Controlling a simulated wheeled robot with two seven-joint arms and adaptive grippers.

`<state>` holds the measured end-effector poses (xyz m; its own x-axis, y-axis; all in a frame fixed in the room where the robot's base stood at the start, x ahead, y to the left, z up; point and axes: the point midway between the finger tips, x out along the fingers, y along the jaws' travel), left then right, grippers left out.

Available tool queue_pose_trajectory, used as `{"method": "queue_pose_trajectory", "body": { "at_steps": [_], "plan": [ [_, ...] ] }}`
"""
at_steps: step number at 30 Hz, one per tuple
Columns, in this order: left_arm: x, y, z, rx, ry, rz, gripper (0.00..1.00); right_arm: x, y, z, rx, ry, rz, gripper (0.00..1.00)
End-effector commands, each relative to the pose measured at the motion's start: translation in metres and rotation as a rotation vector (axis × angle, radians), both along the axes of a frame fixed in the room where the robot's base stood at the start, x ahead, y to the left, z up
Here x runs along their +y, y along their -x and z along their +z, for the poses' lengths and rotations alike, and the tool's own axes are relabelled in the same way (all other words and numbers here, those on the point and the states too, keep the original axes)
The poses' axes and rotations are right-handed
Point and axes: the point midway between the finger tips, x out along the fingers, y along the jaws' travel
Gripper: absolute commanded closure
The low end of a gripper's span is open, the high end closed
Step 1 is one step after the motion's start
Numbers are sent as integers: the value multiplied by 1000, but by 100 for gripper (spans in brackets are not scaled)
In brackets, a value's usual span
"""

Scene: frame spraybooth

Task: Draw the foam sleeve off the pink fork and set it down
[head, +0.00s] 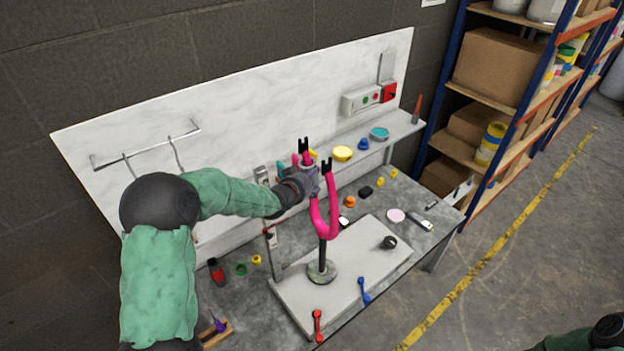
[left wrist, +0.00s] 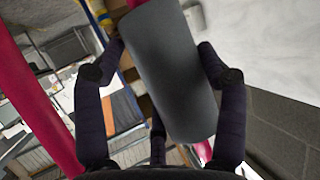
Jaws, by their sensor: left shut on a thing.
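The pink fork (head: 333,205) stands upside down on a black post with a round base, its two legs pointing up and ending in black tips. My left gripper (head: 308,182) is at the fork's left leg. In the left wrist view my left gripper (left wrist: 160,75) is shut on the grey foam sleeve (left wrist: 172,70), a smooth cylinder between its fingers. Pink shows at both ends of the sleeve, so it appears to be still around the leg. The other pink leg (left wrist: 38,100) passes at the left of that view. My right gripper is out of view.
The post stands on a pale board (head: 365,275) on the grey bench. A red tool (head: 317,325), a blue tool (head: 364,290) and a dark knob (head: 389,242) lie on the board. A shelf (head: 400,130) with tins runs behind. The board's right part has free room.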

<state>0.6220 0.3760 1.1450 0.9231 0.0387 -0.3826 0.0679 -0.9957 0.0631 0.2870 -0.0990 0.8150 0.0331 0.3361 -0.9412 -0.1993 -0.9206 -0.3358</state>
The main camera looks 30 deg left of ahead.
Motion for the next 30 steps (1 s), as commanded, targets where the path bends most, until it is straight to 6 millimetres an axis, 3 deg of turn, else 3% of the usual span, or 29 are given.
{"method": "queue_pose_trajectory", "body": {
  "at_steps": [30],
  "plan": [
    [4, 4, 23, -3, -2, 2, 65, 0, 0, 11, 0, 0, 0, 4]
  ]
}}
